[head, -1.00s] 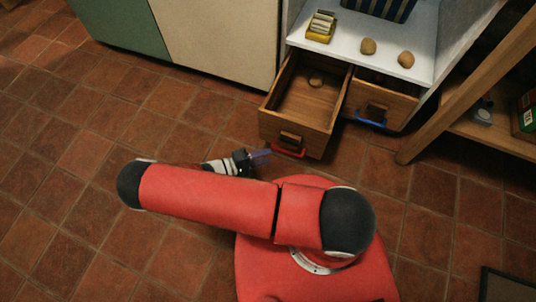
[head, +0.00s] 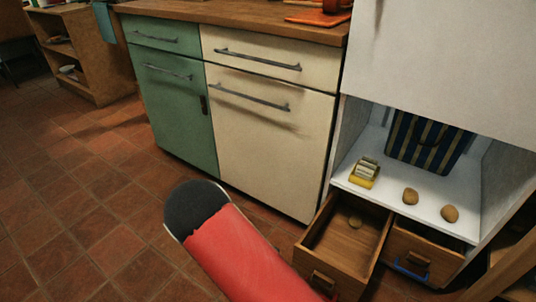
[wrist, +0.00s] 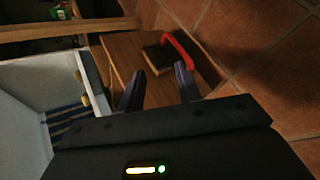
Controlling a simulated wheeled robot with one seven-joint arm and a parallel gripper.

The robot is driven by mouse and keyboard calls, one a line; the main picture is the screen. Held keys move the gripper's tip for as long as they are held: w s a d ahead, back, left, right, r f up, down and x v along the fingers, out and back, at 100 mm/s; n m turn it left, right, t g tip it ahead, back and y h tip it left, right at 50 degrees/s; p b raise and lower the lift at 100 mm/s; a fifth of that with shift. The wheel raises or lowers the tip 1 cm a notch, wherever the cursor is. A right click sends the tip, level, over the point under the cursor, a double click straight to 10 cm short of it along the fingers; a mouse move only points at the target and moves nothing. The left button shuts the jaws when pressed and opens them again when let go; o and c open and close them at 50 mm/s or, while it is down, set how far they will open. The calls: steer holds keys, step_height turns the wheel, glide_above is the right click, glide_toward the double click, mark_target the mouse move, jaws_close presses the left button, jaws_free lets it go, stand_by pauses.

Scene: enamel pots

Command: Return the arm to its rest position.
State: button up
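My gripper (wrist: 160,88) shows in the wrist view with its two dark fingers apart and nothing between them. Past the fingers is a wooden drawer front (wrist: 130,52) with a red handle (wrist: 182,52). In the head view my gripper is out of sight; only my red arm with its dark joint cap shows at the bottom middle.
The right drawer (head: 423,251) has a blue handle and is partly out. A white shelf above holds two brown lumps (head: 411,196), a yellow holder (head: 363,173) and a striped bag (head: 425,143). Tiled floor is clear at left.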

steer(key=d+r+m+y+p, duration=0.15)
steer(key=r+y, duration=0.25)
steer(key=r, duration=0.8)
steer(key=d+r+y, duration=0.3)
steer(key=r+y, duration=0.1)
steer(key=r, duration=0.8)
steer(key=s+d+r+t+y+p, duration=0.1)
steer(key=s+d+r+t, duration=0.2)
steer(key=s+r, duration=0.2)
steer(key=s+d+r+t+y+p, duration=0.1)
steer(key=s+d+r+t, duration=0.2)
steer(key=s+r, duration=0.3)
step_height(320, 180, up, 4)
steer(key=shift+s+d+r+t+y, duration=0.15)
steer(key=shift+s+r+t+y, duration=0.2)
steer(key=shift+t, duration=0.45)
steer(key=shift+w+f, duration=0.1)
steer(key=shift+w, duration=0.05)
